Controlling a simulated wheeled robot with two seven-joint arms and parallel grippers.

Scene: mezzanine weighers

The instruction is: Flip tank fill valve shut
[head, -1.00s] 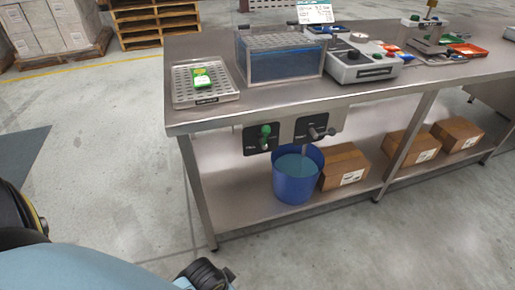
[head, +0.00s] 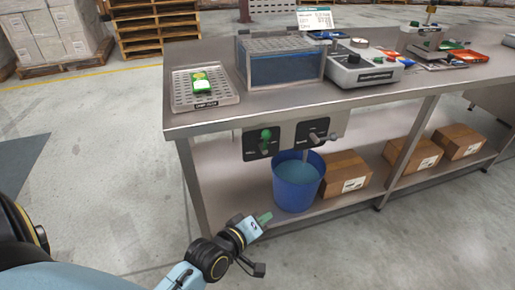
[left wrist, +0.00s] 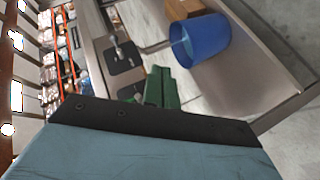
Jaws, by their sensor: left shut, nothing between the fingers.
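Two valves sit on dark plates under the bench's front edge. The left one has a green handle (head: 266,136); the right one has a grey lever (head: 317,136) above the bucket. Their labels are too small to read. The clear tank (head: 283,66) with blue liquid stands on the bench above them. My left gripper (head: 264,219) is low in front of the bench, below and apart from the green handle. Its green fingers (left wrist: 162,88) are together and empty in the left wrist view, where a dark valve plate (left wrist: 125,58) shows beyond them. My right gripper is out of view.
A blue bucket (head: 297,184) of liquid stands on the lower shelf beside a cardboard box (head: 343,173). The bench leg (head: 193,190) is left of the bucket. A perforated tray (head: 204,101) lies on top. The floor in front is clear.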

